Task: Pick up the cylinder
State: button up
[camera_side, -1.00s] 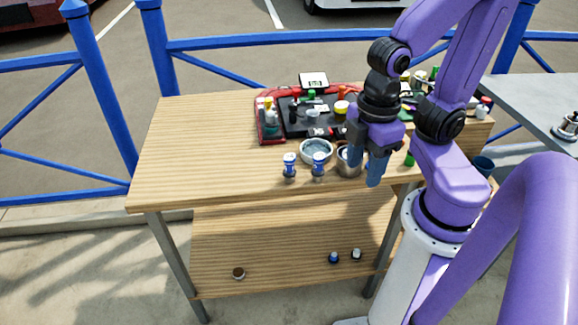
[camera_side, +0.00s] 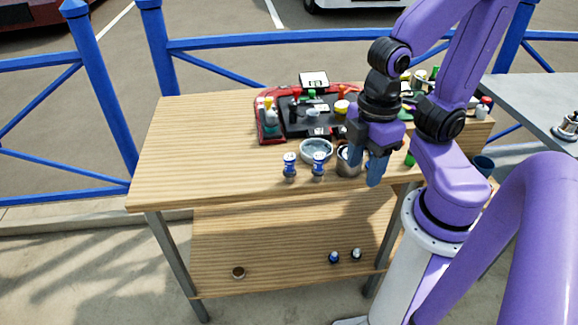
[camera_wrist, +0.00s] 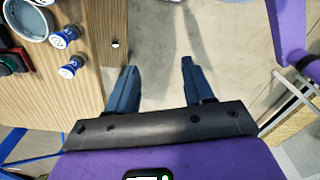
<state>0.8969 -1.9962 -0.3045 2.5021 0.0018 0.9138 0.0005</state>
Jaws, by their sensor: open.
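Several things here are round and upright, and I cannot tell which one is the cylinder. Two small blue-and-white cylindrical containers, the left one (camera_side: 289,166) and the right one (camera_side: 318,165), stand near the table's front edge; in the wrist view they appear at upper left, one (camera_wrist: 64,37) above the other (camera_wrist: 71,67). A metal cup (camera_side: 348,165) stands to their right, partly hidden behind my gripper (camera_side: 366,168). My gripper points down, open, near the table's front edge. In the wrist view, nothing shows between its fingers (camera_wrist: 158,66) but floor.
A grey bowl (camera_side: 316,151) stands behind the containers, and a red-and-black tray (camera_side: 270,138) with bottles lies farther back. The wooden table (camera_side: 190,150) is clear on the left. A lower shelf (camera_side: 290,265) holds several small items. Blue railings (camera_side: 100,90) run behind.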

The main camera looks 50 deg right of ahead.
jog(key=shift+o, duration=0.6)
